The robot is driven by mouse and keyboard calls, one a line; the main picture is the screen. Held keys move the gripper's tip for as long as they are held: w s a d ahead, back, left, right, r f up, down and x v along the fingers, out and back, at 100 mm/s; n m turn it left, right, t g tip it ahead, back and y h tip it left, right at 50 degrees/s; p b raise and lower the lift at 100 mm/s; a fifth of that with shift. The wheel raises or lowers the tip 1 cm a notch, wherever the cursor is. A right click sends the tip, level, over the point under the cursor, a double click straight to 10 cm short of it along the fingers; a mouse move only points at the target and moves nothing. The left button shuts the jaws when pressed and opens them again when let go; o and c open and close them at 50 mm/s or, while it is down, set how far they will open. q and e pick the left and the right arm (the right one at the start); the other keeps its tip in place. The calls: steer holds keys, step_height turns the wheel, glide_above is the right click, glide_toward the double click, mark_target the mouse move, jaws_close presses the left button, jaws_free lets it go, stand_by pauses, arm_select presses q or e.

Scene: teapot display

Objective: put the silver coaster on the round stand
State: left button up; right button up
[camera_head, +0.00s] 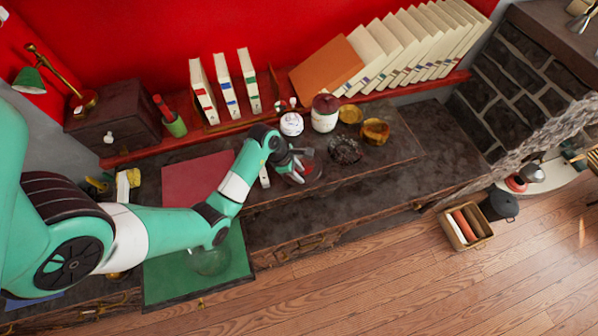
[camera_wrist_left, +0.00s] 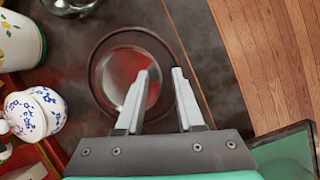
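A shiny silver disc (camera_wrist_left: 122,66), which looks like the silver coaster and reflects red, sits inside a wider dark brown ring (camera_wrist_left: 96,80) that looks like the round stand. Whether it is seated flat is hard to tell. The disc also shows in the head view (camera_head: 312,173), partly behind my gripper. My left gripper (camera_wrist_left: 160,72) is open, its fingers apart over the right part of the disc. One finger overlaps the disc and the other is over the dark ring. Contact is unclear. The left gripper also shows in the head view (camera_head: 297,170). My right gripper is not in view.
A blue-and-white pot (camera_head: 291,124) and a white jar (camera_head: 324,115) stand close behind. A dark shiny dish (camera_head: 345,150) and an amber bowl (camera_head: 375,131) are to the right. A glassy round thing (camera_head: 209,262) lies on the green mat (camera_head: 165,285).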

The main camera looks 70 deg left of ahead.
arm_select(q)
steer(key=shift+r, duration=0.25)
steer(key=p+v, duration=0.4)
steer(key=v, duration=0.8)
